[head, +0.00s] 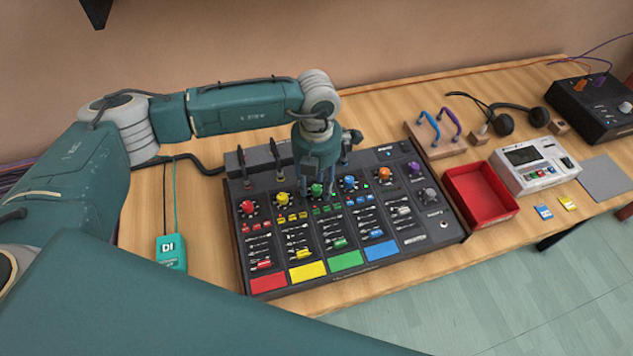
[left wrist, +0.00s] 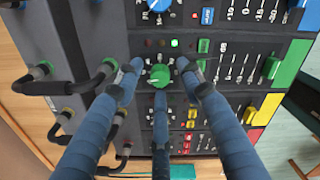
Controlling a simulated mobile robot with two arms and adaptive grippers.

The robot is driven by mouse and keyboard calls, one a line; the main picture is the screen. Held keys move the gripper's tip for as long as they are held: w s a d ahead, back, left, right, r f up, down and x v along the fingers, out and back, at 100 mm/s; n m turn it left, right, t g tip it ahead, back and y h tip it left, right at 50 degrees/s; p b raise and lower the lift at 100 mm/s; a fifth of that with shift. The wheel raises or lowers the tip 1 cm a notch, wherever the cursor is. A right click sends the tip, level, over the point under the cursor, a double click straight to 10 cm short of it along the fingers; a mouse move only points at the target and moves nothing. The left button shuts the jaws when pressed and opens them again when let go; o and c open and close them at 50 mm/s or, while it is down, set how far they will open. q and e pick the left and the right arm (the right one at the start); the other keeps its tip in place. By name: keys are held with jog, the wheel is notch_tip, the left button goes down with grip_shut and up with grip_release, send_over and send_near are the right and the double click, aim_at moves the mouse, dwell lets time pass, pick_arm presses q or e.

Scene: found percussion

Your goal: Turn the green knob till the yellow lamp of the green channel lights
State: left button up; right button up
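The dark mixer panel (head: 284,212) lies on the table under my left gripper. Its green knob (head: 316,190) shows just under the gripper (head: 318,194). In the left wrist view the green knob (left wrist: 159,75), with a pale pointer mark, sits between the three blue fingers of my left gripper (left wrist: 160,77). The fingers are spread around it, with small gaps visible at the sides. Small lamps (left wrist: 161,43) sit in a row beside the knob; one looks red, and I cannot make out a lit yellow one. My right gripper is not in view.
Red, yellow, blue, orange and purple knobs (head: 415,168) stand along the same row. Cables plug into the panel's back edge. A red tray (head: 478,196) and a white device (head: 534,165) stand to the right. A teal DI box (head: 171,252) lies to the left.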

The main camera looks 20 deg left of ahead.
pick_arm(q)
grip_shut()
dwell(0.5)
jog(key=m+b, duration=0.3)
jog(key=b, duration=0.1)
jog(key=shift+w+f, duration=0.1)
jog(key=shift+f, duration=0.1)
jog(key=shift+r+m+b, duration=0.25)
jog(key=shift+m+b, duration=1.25)
jog(key=shift+b, duration=0.2)
grip_release()
